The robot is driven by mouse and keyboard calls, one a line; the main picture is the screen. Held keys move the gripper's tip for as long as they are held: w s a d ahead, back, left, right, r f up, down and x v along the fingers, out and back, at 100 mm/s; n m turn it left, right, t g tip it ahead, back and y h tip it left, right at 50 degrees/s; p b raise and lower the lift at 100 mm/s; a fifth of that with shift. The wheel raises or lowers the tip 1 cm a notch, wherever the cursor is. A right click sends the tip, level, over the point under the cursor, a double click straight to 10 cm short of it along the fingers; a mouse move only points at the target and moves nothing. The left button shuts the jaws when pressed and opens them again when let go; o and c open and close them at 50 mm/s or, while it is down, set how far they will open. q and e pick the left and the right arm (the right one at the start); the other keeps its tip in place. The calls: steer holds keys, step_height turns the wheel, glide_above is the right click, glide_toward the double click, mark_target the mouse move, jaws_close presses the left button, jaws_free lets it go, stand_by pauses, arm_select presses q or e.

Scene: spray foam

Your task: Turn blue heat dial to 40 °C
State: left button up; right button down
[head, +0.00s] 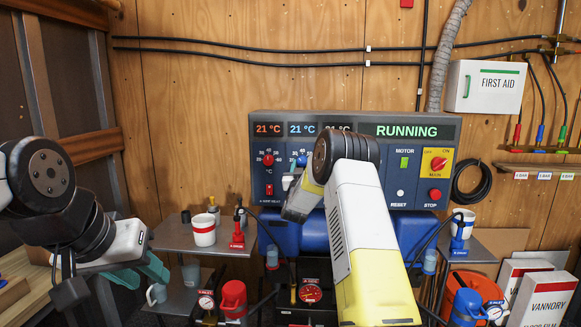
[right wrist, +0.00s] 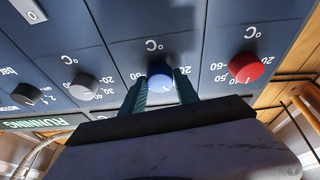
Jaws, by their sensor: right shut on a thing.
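The blue heat dial (head: 302,161) sits on the dark blue control panel (head: 420,160), between the red dial (head: 268,159) and a dial hidden behind my right arm. In the right wrist view the blue dial (right wrist: 159,74) is between the two teal fingers of my right gripper (right wrist: 160,86), which is shut on it. Its scale shows 20 and 60; the pointer is too small to read. The blue display (head: 301,129) above it reads 21 °C. My left gripper (head: 141,271) is open and empty over the left side, away from the panel.
The red display (head: 268,129) reads 21 °C and the green one (head: 407,131) reads RUNNING. The red dial (right wrist: 246,67) and grey dials (right wrist: 84,86) flank the blue dial closely. Cups and bottles stand on the left shelf (head: 170,236).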

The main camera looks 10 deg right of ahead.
steer(key=m+h, duration=0.1)
steer(key=m, duration=0.1)
steer(key=m+g+h, duration=0.1)
steer(key=m, duration=0.2)
steer(key=shift+a, duration=0.15)
steer(key=shift+a+m+g+h, duration=0.1)
steer(key=shift+m+g+h, duration=0.2)
steer(key=shift+m, duration=0.85)
steer(key=shift+m+g+h, duration=0.2)
steer(key=shift+m+g, duration=0.2)
steer(key=shift+m, duration=0.75)
steer(key=c, duration=0.9)
jaws_free()
steer(key=shift+r, duration=0.1)
steer(key=v, duration=0.7)
steer(key=shift+s+a, duration=0.2)
steer(key=shift+s, duration=0.1)
